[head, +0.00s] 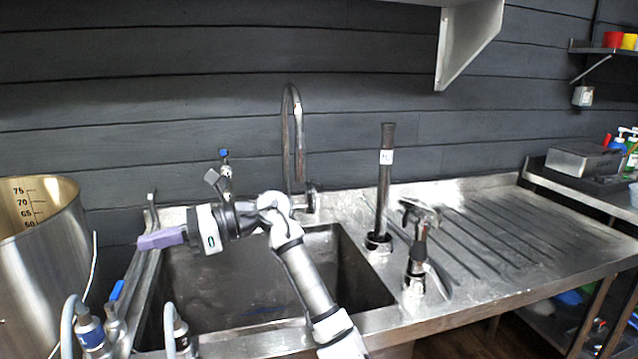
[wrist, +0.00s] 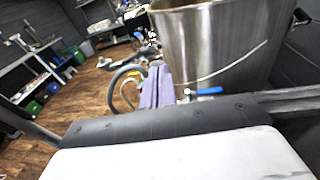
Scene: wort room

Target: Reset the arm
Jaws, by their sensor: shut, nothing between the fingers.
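My gripper (head: 150,240) has purple fingers and is at the left in the head view. It points left, above the left rim of the steel sink (head: 350,262) and towards the large metal pot (head: 40,270). The fingers are together and empty. The wrist view shows the purple fingers (wrist: 156,88) side by side in front of the pot (wrist: 210,45). My arm reaches across the sink basin and hides part of it.
A tall faucet (head: 298,140) stands behind the basin. An upright dark tube (head: 385,180) and a spray handle (head: 418,250) stand on the drainboard (head: 500,235). Several hose fittings (head: 92,333) are at the front left. A metal shelf (head: 465,40) juts from the wall above.

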